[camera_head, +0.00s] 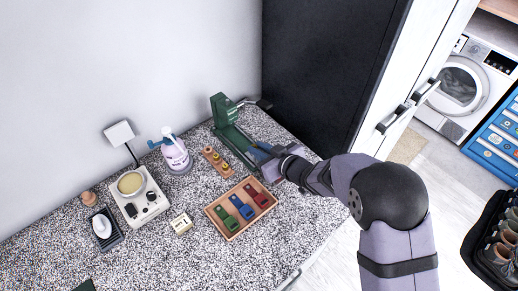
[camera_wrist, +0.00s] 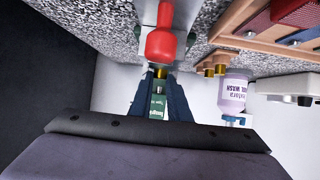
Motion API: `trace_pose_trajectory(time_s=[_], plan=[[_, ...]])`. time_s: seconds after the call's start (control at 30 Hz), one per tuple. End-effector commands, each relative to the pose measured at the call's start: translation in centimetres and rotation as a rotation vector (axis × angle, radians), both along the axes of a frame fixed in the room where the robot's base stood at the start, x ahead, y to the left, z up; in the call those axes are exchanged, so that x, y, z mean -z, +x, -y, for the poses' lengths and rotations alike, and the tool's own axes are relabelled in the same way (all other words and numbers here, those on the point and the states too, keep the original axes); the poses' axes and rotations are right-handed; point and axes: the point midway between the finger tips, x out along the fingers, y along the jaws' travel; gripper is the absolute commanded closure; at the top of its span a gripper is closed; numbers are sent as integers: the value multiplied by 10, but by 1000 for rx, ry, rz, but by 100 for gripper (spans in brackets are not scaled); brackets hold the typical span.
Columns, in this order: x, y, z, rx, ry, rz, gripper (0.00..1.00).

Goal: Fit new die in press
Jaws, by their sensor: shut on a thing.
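The green press (camera_head: 222,110) stands at the back of the speckled counter, its long green base (camera_head: 238,139) stretching toward my gripper. My gripper (camera_head: 258,153) is low near the front end of that base. In the wrist view my gripper (camera_wrist: 160,77) is shut on a small brass piece, apparently a die (camera_wrist: 160,71). A labelled green part of the press (camera_wrist: 157,106) shows between the fingers. A red rounded knob (camera_wrist: 160,44) is close beyond the die; whether they touch is unclear. A wooden rack (camera_head: 206,154) with brass pieces lies left of my gripper.
A wooden tray (camera_head: 228,235) with green, blue and red blocks lies in front of the rack. A soap bottle (camera_head: 175,153), also in the wrist view (camera_wrist: 234,94), and a white device (camera_head: 152,208) stand left. A dark cabinet side (camera_head: 325,75) bounds the right.

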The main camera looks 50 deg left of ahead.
Motion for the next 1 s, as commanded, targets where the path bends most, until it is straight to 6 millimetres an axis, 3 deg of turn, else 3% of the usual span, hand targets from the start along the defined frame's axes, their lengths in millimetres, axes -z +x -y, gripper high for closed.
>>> trace_pose_trajectory(time_s=[0.77, 1.0], plan=[[-4, 0, 2, 0, -6, -1, 100], [-15, 16, 8, 17, -3, 1, 100]])
